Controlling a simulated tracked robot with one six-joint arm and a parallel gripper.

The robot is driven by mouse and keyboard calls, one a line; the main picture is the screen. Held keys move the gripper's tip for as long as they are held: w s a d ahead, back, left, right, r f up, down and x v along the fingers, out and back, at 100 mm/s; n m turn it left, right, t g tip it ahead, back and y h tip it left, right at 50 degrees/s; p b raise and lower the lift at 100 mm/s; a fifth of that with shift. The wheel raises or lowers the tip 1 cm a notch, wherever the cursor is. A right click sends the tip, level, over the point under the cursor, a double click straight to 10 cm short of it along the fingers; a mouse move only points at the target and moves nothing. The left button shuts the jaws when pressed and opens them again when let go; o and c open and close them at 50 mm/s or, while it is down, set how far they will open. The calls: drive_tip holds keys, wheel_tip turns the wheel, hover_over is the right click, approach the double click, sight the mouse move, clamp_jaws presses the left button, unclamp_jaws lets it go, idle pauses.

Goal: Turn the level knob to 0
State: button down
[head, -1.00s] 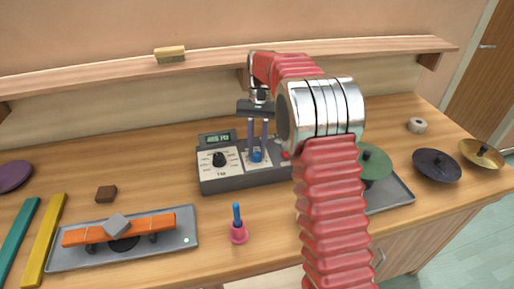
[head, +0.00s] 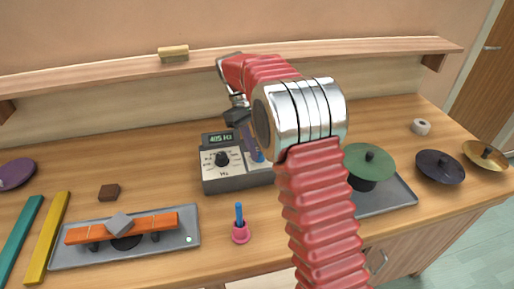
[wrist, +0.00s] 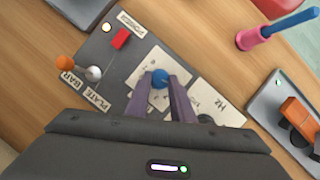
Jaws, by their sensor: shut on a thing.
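The grey control box (head: 237,183) stands on the bench, with a lit display reading about 405 Hz. A blue knob (head: 259,156), apparently the level knob, sits on its pale dial plate, right of a black knob (head: 221,159) with a scale. My gripper (head: 253,152) is partly behind my arm in the head view. In the wrist view its two purple fingers (wrist: 159,82) are shut on the blue knob (wrist: 160,77), one on each side. I cannot read the knob's pointer or scale marks.
The wrist view shows a red power switch (wrist: 121,38) and a bar/plate toggle (wrist: 94,73) on the box. A pink stand with a blue stick (head: 240,232), an orange bar on a tray (head: 65,257) and a green plate (head: 368,161) are nearby.

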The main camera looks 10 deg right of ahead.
drive_tip(key=shift+a+n+t+h, duration=0.1)
drive_tip(key=shift+n+t+h, duration=0.25)
drive_tip(key=shift+n, duration=0.95)
drive_tip(key=c, duration=1.5)
unclamp_jaws()
drive_tip(key=shift+c, duration=0.2)
drive_tip(key=shift+r, duration=0.1)
drive_tip(key=v, duration=1.3)
drive_tip(key=shift+a+r, duration=0.15)
drive_tip(key=shift+a, duration=0.05)
drive_tip(key=shift+w, duration=0.1)
